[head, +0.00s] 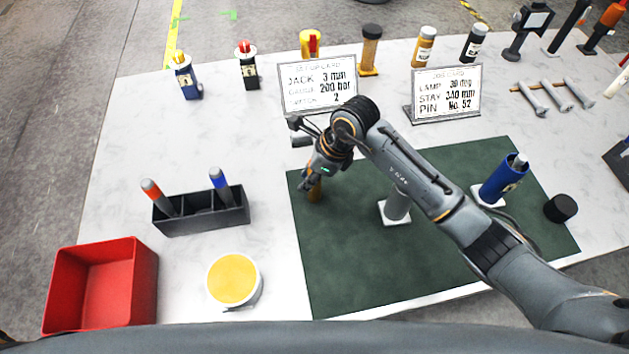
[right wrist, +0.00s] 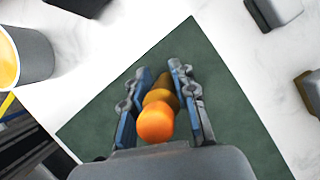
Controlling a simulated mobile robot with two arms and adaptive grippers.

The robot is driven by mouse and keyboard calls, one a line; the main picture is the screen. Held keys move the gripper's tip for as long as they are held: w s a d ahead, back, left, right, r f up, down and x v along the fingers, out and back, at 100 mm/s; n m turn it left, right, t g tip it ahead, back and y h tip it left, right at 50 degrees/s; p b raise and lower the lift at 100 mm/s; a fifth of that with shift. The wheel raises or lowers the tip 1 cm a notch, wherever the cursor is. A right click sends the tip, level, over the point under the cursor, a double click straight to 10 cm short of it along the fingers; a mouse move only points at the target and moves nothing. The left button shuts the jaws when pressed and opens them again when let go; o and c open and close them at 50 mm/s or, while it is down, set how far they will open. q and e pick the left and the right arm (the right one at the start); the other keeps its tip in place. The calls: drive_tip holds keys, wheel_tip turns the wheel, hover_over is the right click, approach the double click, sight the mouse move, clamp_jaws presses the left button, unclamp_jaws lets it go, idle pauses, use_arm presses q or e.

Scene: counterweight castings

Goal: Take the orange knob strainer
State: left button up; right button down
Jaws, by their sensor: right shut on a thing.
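The orange knob strainer (right wrist: 156,122) has a round orange knob on a golden-brown body. In the right wrist view it stands between the two blue-padded fingers of my right gripper (right wrist: 160,88), which is shut on it. In the head view my right gripper (head: 310,183) points down over the left part of the green mat. Only a small brown part of the strainer (head: 315,192) shows below the fingers there. I cannot tell whether its base touches the mat. My left gripper is not in view.
On the green mat (head: 350,270) stand a grey cylinder (head: 397,205) and a blue cylinder (head: 502,179), right of the gripper. A black cap (head: 561,208) lies at its right edge. Two sign cards (head: 318,84) stand behind. A dark rack (head: 203,221), yellow-topped tub (head: 234,281) and red bin (head: 101,286) are left.

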drive_tip(key=shift+r, duration=0.15)
drive_tip(key=shift+w+r+b, duration=0.1)
drive_tip(key=shift+r+b, duration=0.2)
drive_tip(key=shift+b, duration=0.1)
drive_tip(key=shift+s+d+r+b, duration=0.1)
drive_tip(key=shift+s+r+b, duration=0.1)
drive_tip(key=shift+r+b, duration=0.85)
drive_tip(key=s+d+r+b, duration=0.3)
drive_tip(key=s+d+r, duration=0.3)
drive_tip(key=s+r, duration=0.4)
drive_tip(key=shift+s+b, duration=0.3)
drive_tip(key=shift+s, duration=0.85)
drive_tip(key=shift+w, duration=0.1)
